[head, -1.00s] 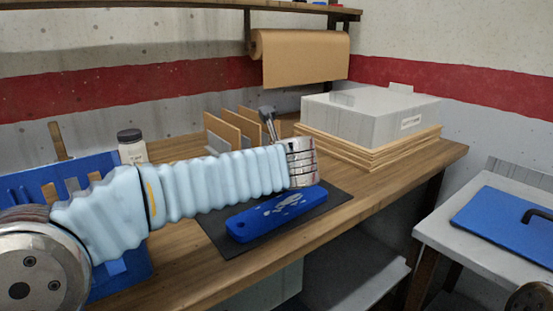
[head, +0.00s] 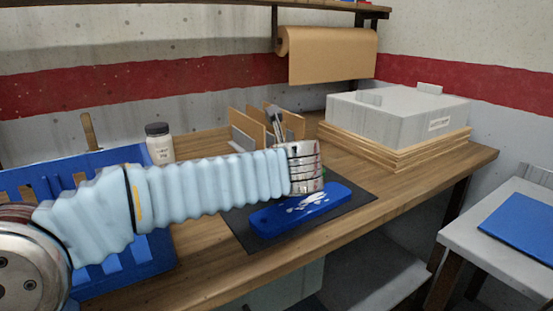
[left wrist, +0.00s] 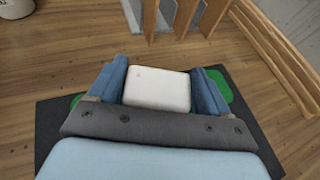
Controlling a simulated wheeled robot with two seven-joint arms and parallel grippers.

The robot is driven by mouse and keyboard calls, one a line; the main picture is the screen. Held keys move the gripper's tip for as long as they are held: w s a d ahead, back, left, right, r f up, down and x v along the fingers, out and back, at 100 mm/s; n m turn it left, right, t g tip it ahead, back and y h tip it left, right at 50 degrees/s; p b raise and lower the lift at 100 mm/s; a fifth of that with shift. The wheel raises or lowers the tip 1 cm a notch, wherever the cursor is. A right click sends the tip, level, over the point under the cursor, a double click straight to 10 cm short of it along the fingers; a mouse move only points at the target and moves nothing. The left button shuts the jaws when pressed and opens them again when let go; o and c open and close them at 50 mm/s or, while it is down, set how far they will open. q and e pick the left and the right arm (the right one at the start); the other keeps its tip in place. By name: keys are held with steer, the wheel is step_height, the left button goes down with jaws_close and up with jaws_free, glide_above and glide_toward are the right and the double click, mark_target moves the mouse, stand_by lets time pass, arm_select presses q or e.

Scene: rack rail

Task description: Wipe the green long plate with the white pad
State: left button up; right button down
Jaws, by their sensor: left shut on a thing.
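My left gripper (left wrist: 158,72) is shut on the white pad (left wrist: 157,90), with one blue finger at each side. The green long plate (left wrist: 221,86) lies under the pad in the left wrist view, its ends showing to either side. Whether the pad touches it I cannot tell. In the head view my left gripper (head: 305,168) hides the pad and nearly all of the green plate; a sliver of green (head: 324,181) shows beside it. A blue plate with white smears (head: 268,222) lies nearer on the dark mat (head: 355,198). My right gripper is not in view.
On the wooden bench (head: 410,190), upright dividers (head: 252,128) stand behind the mat. A grey box on boards (head: 395,118) stands at right, a white jar (head: 160,148) and blue rack (head: 95,275) at left. A side table (head: 480,240) stands far right.

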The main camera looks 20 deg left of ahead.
arm_select(q)
steer(key=shift+w+d+p, duration=0.65)
steer(key=shift+w+d, duration=0.3)
steer(key=shift+w, duration=0.2)
steer(key=shift+w+d+f, duration=0.1)
steer(key=shift+w+d, duration=1.1)
steer(key=shift+w, duration=0.25)
step_height(320, 180, up, 6)
step_height(320, 180, up, 3)
steer(key=shift+r, duration=0.1)
